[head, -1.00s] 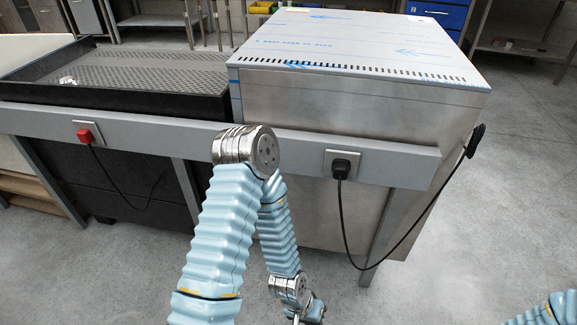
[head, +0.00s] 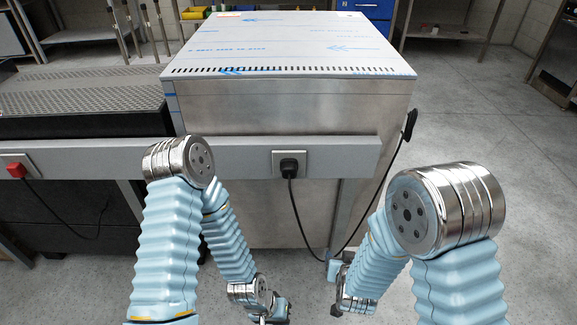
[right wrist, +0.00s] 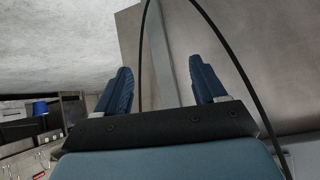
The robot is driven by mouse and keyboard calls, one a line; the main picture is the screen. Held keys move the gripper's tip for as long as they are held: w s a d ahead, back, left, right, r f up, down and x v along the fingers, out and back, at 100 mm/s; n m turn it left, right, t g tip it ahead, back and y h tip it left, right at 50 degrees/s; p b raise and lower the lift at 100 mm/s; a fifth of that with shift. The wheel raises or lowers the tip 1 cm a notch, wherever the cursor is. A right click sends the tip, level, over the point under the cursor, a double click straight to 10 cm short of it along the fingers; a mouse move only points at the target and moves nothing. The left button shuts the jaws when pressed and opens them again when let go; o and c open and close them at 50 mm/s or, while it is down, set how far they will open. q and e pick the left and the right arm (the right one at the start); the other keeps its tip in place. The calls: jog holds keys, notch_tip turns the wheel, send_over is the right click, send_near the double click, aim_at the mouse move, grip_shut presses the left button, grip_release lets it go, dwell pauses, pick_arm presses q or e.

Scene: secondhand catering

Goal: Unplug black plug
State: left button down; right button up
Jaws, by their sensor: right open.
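The black plug (head: 289,166) sits in a pale square socket on the grey rail, in front of the steel cabinet. Its black cable (head: 297,215) hangs down and loops up to the cabinet's right side. My right gripper (head: 337,268) is below and right of the plug, apart from it. In the right wrist view its two blue fingers (right wrist: 163,82) are spread and empty, with the cable (right wrist: 142,50) looping beyond them. My left gripper (head: 277,308) is low near the bottom of the head view, below the plug; its finger opening is unclear. The plug cannot be made out in the right wrist view.
A red plug (head: 16,170) with its own cable sits in a socket further left on the rail (head: 220,165). The steel cabinet (head: 290,105) stands behind the rail, beside a dark ridged unit (head: 80,92) at left. Open floor (head: 490,130) lies to the right.

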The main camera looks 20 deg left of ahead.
jog(key=w+a+r+n+t+y, duration=0.1)
jog(key=a+r+t, duration=0.3)
jog(key=a+r, duration=0.5)
jog(key=n+t+y, duration=0.1)
jog(key=t+y, duration=0.1)
jog(key=t, duration=0.2)
send_near(289, 175)
jog(key=w, duration=0.1)
jog(key=shift+r+p, duration=0.25)
jog(key=shift+p, duration=0.05)
jog(key=x, duration=0.5)
jog(key=shift+w+a+f+p, duration=0.1)
jog(key=shift+w+f+p, duration=0.1)
jog(key=shift+p, duration=0.2)
jog(key=shift+b+x, duration=0.5)
jog(key=shift+x, duration=1.35)
jog(key=shift+b, duration=0.8)
